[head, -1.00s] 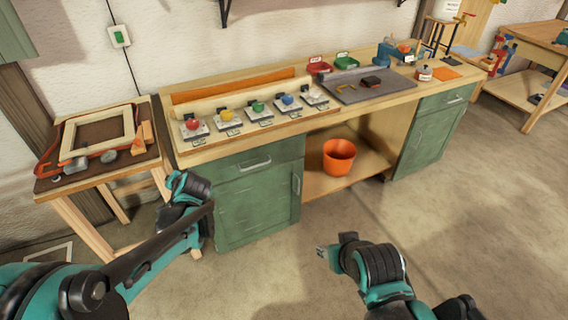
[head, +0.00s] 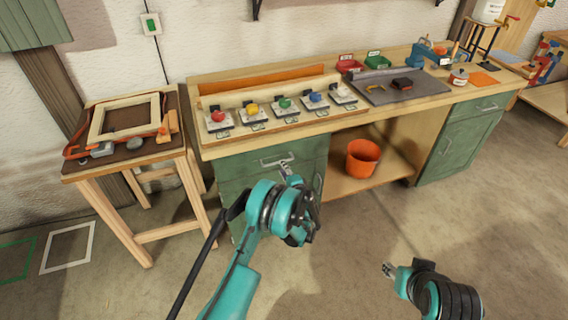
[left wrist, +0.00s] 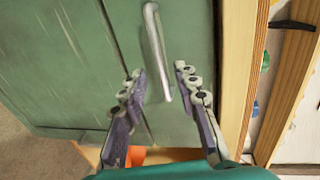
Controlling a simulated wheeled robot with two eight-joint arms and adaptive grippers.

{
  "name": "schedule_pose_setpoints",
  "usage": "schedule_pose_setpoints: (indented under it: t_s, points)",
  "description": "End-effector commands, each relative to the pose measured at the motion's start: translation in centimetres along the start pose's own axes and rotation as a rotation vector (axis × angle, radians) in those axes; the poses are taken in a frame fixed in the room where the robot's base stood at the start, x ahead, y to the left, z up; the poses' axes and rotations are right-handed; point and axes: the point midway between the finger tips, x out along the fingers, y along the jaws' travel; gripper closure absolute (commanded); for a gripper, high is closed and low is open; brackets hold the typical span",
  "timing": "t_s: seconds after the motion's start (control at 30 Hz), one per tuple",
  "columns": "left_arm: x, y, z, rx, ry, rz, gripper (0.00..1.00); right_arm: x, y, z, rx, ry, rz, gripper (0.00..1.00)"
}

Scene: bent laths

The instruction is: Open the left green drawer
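The left green drawer (head: 236,166) is in the workbench just under the worktop, and its front looks flush with the cabinet. Its pale metal bar handle (head: 278,159) is on the drawer front. My left gripper (head: 285,168) is in front of this handle. In the left wrist view the handle (left wrist: 157,50) points in between the two spread fingers of the left gripper (left wrist: 160,76), which are open and do not visibly touch it. My right gripper (head: 388,269) is low at the right, away from the bench; its fingers are too small to read.
A cabinet door lies below the drawer, partly hidden by my left arm. An orange bucket (head: 363,157) stands on the lower shelf (head: 345,188). A side table (head: 183,152) with a frame (head: 126,117) stands left. Coloured knobs line the worktop (head: 235,142). Floor in front is clear.

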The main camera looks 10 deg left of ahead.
Motion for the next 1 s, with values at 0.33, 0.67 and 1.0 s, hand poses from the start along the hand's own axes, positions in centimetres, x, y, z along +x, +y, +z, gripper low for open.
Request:
schedule_pose_setpoints:
  t_s: [0.33,0.67,1.0]
  points:
    - [5.2,0.2,0.0,-0.002,-0.001,0.002,0.69,1.5,0.0,1.1,0.0,0.0,0.0,0.6]
    - [5.8,0.0,0.0,-0.002,0.0,0.002,0.69,1.6,0.0,1.1,0.0,0.0,0.0,0.6]
    - [5.8,0.0,0.0,-0.002,0.0,0.002,1.0,1.6,0.0,1.1,0.0,0.0,0.0,0.6]
